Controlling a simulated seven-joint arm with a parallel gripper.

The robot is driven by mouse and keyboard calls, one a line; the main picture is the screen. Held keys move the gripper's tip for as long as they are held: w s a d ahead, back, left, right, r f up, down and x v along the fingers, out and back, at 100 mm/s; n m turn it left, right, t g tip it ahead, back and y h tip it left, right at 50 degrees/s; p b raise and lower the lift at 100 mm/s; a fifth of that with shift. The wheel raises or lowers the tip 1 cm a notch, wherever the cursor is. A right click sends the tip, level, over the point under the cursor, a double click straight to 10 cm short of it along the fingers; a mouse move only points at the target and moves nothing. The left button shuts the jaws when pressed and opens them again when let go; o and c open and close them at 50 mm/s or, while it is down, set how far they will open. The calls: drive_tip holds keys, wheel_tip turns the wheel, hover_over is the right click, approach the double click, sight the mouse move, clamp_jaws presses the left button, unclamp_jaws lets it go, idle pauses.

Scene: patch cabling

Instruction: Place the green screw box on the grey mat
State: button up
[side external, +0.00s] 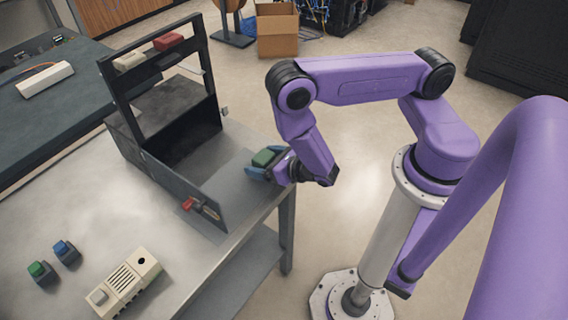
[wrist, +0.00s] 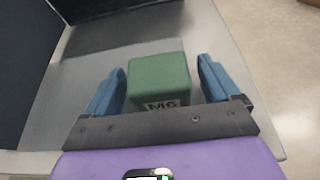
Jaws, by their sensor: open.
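The green screw box (side external: 263,158) is near the right edge of the metal table. In the wrist view the green screw box (wrist: 159,80) shows its top and a front label reading "M6". My gripper (side external: 260,164) is open with its blue fingers on either side of the box. In the wrist view my gripper (wrist: 160,82) shows a gap between each finger and the box. The box's underside is hidden. I cannot single out a grey mat with certainty in either view.
A dark rack frame (side external: 118,92) stands on the table (side external: 150,235) left of my gripper, with a red connector (side external: 188,204) at its front panel. A green-topped block (side external: 41,271), a blue-topped block (side external: 65,251) and a beige device (side external: 127,282) are at the front left.

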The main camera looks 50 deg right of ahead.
drive_tip(key=v, duration=1.1)
drive_tip(key=s+d+r+m+g+h, duration=0.1)
drive_tip(key=d+r+m+g+h, duration=0.25)
drive_tip(key=r+m, duration=0.35)
drive_tip(key=s+d+r+m+g+h, duration=0.1)
drive_tip(key=d+r+m+g+h, duration=0.1)
drive_tip(key=r+m+h, duration=0.5)
drive_tip(key=s+a+r+m+g+y, duration=0.4)
drive_tip(key=s+r+m+g+y, duration=0.2)
drive_tip(key=s+m+y, duration=0.3)
drive_tip(key=shift+s+a+r+g+y, duration=0.2)
drive_tip(key=shift+s+r+g+y, duration=0.2)
drive_tip(key=shift+g+y, duration=0.5)
